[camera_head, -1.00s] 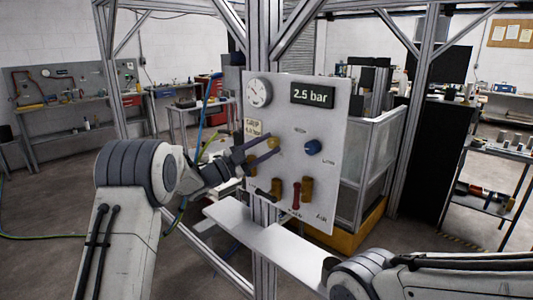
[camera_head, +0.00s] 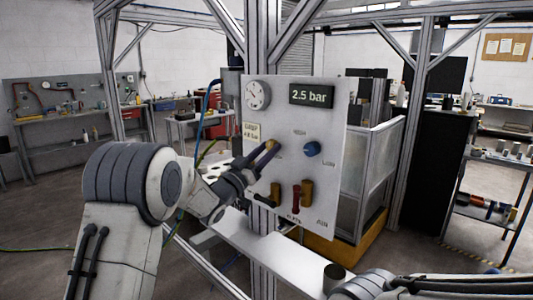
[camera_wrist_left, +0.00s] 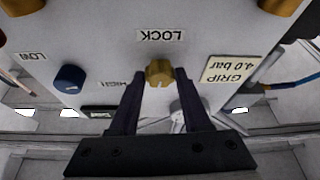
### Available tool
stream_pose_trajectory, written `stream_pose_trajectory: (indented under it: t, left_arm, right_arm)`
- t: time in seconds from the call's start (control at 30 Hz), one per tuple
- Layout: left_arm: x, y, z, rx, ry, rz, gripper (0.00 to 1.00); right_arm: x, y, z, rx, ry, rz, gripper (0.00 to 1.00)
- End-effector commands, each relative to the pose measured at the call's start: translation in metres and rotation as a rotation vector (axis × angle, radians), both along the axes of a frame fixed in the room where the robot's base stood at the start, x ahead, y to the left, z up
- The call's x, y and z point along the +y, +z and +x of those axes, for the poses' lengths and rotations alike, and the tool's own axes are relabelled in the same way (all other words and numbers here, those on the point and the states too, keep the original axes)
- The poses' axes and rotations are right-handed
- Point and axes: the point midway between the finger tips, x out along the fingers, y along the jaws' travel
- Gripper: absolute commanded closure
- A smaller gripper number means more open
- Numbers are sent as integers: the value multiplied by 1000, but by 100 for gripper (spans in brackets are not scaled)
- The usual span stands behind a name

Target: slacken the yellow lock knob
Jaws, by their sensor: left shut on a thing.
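The yellow lock knob (camera_head: 270,145) is on the upright grey panel (camera_head: 334,130), under the gauge. In the left wrist view the knob (camera_wrist_left: 159,73) is seen upside down beside the LOCK label (camera_wrist_left: 160,35). My left gripper (camera_head: 272,147) reaches in from the left and is shut on the knob. Its two dark fingers (camera_wrist_left: 159,78) lie on either side of it, and they hide part of the knob in the head view. My right arm shows at the lower right of the head view, but its gripper is out of view.
A blue knob (camera_head: 312,149) sits to the right of the lock knob. A red lever (camera_head: 296,197) and brass fittings (camera_head: 306,191) stick out below. The display (camera_head: 312,95) reads 2.5 bar. A pale shelf (camera_head: 268,250) juts out under the panel.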

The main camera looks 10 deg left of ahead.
Motion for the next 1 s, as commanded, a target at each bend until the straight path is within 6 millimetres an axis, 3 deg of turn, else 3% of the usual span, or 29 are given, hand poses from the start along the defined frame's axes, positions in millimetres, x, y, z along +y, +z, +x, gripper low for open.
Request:
stream_pose_trajectory:
  t: [0.77, 0.8, 0.83, 0.87, 1.0]
  left_arm:
    - [1, -3, 0, 70, 3, -86, 100]
    - [1, -3, 0, 70, 3, -85, 45]
    - [1, -3, 0, 70, 3, -85, 34]
    - [0, -3, 0, 70, 3, -85, 24]
    - [0, -2, 0, 67, 1, -85, 24]
  right_arm:
    - [0, -3, 0, 0, 0, 0, 47]
    - [0, -3, 0, 0, 0, 0, 47]
    - [0, -3, 0, 0, 0, 0, 47]
    - [0, -3, 0, 0, 0, 0, 47]
    - [0, -3, 0, 0, 0, 0, 47]
